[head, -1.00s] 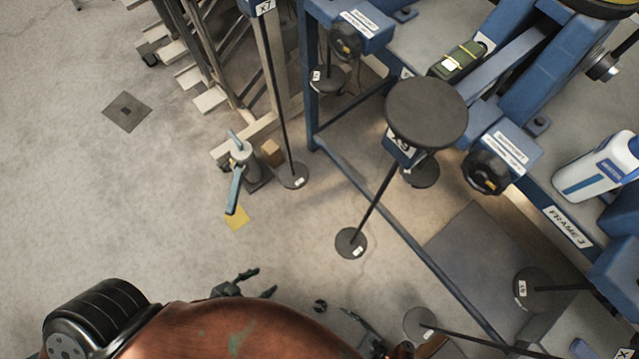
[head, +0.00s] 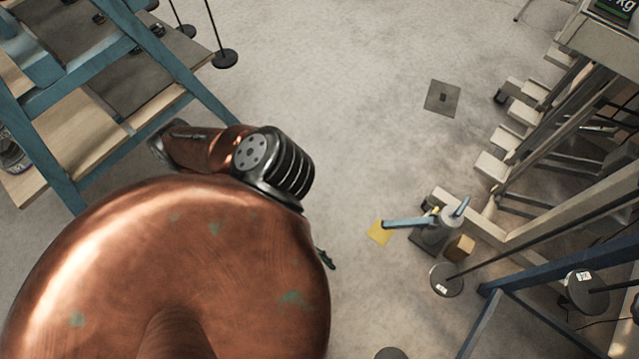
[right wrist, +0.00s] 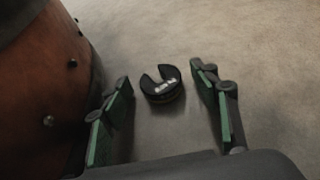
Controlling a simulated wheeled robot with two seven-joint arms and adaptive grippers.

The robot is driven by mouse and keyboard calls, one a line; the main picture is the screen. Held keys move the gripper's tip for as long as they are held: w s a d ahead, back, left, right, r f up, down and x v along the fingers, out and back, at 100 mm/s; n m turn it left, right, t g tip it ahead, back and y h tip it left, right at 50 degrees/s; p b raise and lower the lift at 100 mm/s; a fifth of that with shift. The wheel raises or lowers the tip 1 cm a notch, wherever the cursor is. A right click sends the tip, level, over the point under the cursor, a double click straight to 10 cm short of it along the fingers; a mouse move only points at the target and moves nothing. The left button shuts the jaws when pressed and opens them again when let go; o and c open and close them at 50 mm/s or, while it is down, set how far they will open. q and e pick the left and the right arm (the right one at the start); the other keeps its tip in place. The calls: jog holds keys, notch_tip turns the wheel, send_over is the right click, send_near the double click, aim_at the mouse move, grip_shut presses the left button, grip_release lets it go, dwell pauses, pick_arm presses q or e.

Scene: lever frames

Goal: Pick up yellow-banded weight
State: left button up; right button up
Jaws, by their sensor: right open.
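In the right wrist view, a small black slotted weight (right wrist: 161,84) with a white label lies on the concrete floor. My right gripper (right wrist: 164,103) is open, its green-padded fingers on either side of the weight and apart from it. I see no yellow band on it from here. In the head view, only one dark fingertip of my right gripper (head: 326,259) shows past my copper-coloured body; the weight is hidden there. My left gripper is not in view.
Pale wooden racks (head: 495,165) and a blue frame (head: 482,325) stand at right. A teal bench frame (head: 70,85) is upper left. Floor between is clear.

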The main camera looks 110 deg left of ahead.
aim_at(315, 347)
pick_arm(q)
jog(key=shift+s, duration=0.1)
pick_arm(e)
jog(key=shift+a, duration=0.3)
jog(key=shift+c, duration=0.2)
jog(key=c, duration=1.2)
jog(key=shift+r, duration=0.1)
jog(key=shift+r+p, duration=0.2)
jog(key=shift+p, duration=0.1)
jog(key=r+p, duration=0.4)
jog(key=r, duration=0.1)
jog(key=shift+w, duration=0.2)
notch_tip(315, 347, up, 4)
jog(key=p, duration=0.2)
jog(key=shift+s+f+p, duration=0.1)
jog(key=shift+f+p, duration=0.15)
jog(key=shift+p, duration=0.05)
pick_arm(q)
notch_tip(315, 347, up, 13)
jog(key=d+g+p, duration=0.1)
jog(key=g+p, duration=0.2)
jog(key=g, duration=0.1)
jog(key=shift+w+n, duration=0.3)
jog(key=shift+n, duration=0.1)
pick_arm(e)
jog(key=shift+s+r, duration=0.1)
jog(key=shift+r, duration=1.8)
